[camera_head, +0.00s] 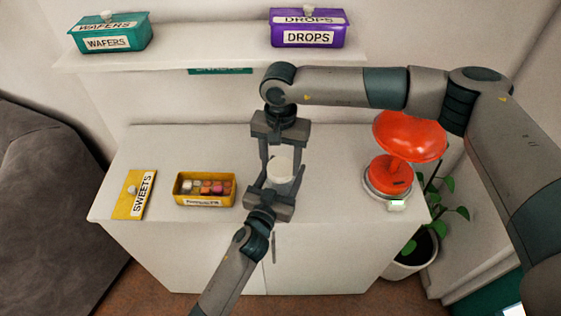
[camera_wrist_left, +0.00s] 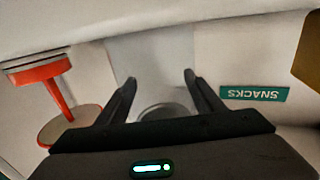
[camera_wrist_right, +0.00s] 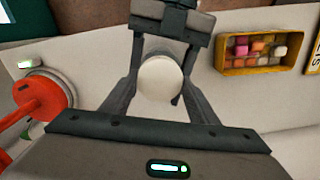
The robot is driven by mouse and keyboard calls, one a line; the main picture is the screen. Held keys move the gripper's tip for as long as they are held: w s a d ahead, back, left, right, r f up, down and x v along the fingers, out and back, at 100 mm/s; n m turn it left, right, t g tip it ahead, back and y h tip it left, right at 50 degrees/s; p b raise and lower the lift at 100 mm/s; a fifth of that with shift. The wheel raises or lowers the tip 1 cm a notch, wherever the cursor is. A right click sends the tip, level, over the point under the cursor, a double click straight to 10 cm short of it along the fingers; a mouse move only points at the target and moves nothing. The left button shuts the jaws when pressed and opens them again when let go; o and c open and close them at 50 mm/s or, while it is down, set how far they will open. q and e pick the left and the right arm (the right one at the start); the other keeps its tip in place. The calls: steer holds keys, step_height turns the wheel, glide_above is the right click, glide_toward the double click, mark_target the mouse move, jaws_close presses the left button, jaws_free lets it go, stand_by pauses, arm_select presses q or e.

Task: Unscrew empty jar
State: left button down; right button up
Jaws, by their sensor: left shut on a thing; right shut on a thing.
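The jar (camera_head: 284,187) stands between my two grippers over the middle of the white cabinet top, its clear body mostly hidden by fingers. Its pale round lid (camera_head: 281,166) faces up and shows large in the right wrist view (camera_wrist_right: 160,80). My left gripper (camera_head: 276,186) reaches in from the front, lower down, and is shut on the jar body. In the left wrist view the left gripper's fingers (camera_wrist_left: 159,80) flank the see-through jar. I cannot tell whether the lid is loose.
A yellow box (camera_head: 205,204) of sweets stands left of the jar, with its SWEETS lid (camera_head: 135,195) beside it. The shelf (camera_head: 210,47) carries a teal WAFERS box (camera_head: 110,36) and purple DROPS box (camera_head: 308,29).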

steer(key=n, duration=0.4)
steer(key=shift+w+n, duration=0.1)
steer(key=shift+n, duration=0.2)
steer(key=n, duration=0.3)
steer(key=shift+r, duration=0.55)
steer(key=shift+r, duration=0.35)
steer(key=shift+r, duration=0.25)
stand_by(0.4)
steer(key=shift+r, duration=2)
